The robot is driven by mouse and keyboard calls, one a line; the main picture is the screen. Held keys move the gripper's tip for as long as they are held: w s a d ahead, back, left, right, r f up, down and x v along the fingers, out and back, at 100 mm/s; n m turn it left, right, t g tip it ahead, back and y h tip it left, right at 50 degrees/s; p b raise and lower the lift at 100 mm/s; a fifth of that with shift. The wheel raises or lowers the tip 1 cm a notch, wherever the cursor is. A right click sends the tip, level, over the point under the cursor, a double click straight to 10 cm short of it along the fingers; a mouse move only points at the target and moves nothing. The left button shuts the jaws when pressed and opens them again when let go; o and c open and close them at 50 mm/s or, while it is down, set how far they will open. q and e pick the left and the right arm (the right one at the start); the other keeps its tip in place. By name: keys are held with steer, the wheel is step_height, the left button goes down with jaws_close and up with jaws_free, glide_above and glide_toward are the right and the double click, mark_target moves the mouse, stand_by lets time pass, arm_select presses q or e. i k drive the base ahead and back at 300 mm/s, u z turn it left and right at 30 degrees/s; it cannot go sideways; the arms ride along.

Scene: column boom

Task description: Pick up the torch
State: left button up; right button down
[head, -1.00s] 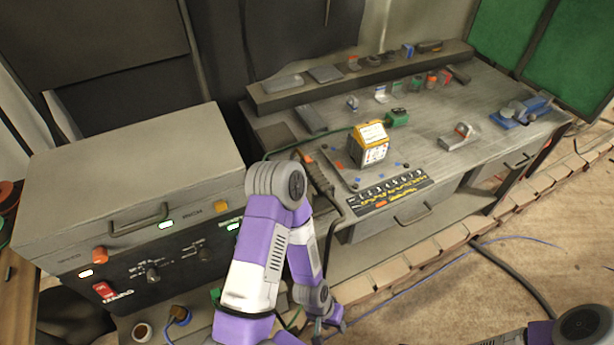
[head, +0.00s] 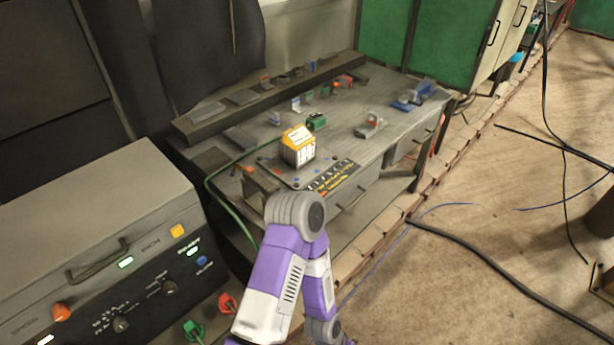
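I cannot make out a torch for certain among the small items on the grey workbench (head: 345,140). A yellow-topped box with a white printed face (head: 299,146) stands on the near left part of the bench. A green block (head: 316,122) sits just behind it. A red-and-grey tool (head: 370,126) and a blue vise-like tool (head: 413,95) lie further right. My purple and white arm bends in front of the bench, and its gripper is below the picture. My other gripper is not in view either.
A grey control cabinet (head: 90,240) with knobs and lights stands at the left. A green cable (head: 222,202) hangs at the bench's left end. A row of bricks (head: 400,238) edges the bench.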

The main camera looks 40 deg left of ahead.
mark_target(261, 183)
steer(key=z, duration=0.2)
steer(key=i, duration=0.9)
steer(key=u, duration=1.5)
